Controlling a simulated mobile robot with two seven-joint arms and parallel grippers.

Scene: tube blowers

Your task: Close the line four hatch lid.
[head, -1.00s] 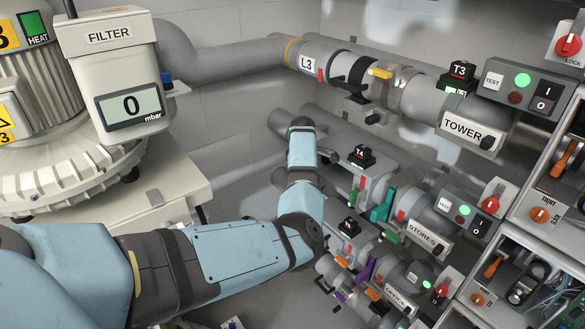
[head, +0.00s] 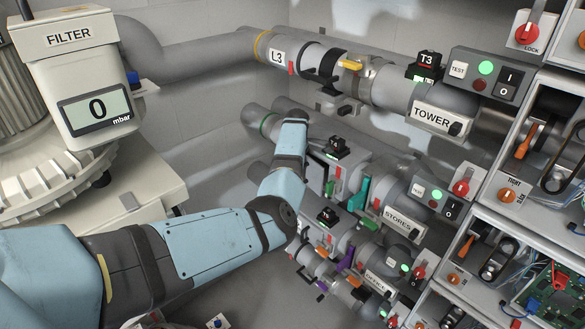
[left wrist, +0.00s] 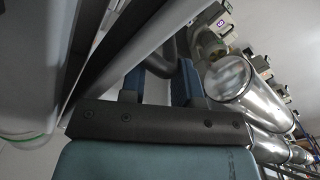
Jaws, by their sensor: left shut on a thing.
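Line four is the second pipe down, with a green band (head: 268,125) and a black tag box (head: 337,148). My left arm reaches across it, and its wrist hides much of the hatch area in the head view. A grey plate with a dark edge (head: 318,172), seemingly the hatch lid, shows just right of the wrist. In the left wrist view my left gripper (left wrist: 160,82) is shut on a dark curved bar (left wrist: 166,52), apparently the lid handle. The lid's seating is hidden. My right gripper is not in view.
Line three (head: 279,56) runs above, with a black hatch band and a yellow handle (head: 350,65). A teal handle (head: 364,190) and the STORES sign (head: 398,222) stand right of my wrist. A silver cylinder (left wrist: 250,85) is close beside the fingers. The filter unit (head: 85,70) stands left.

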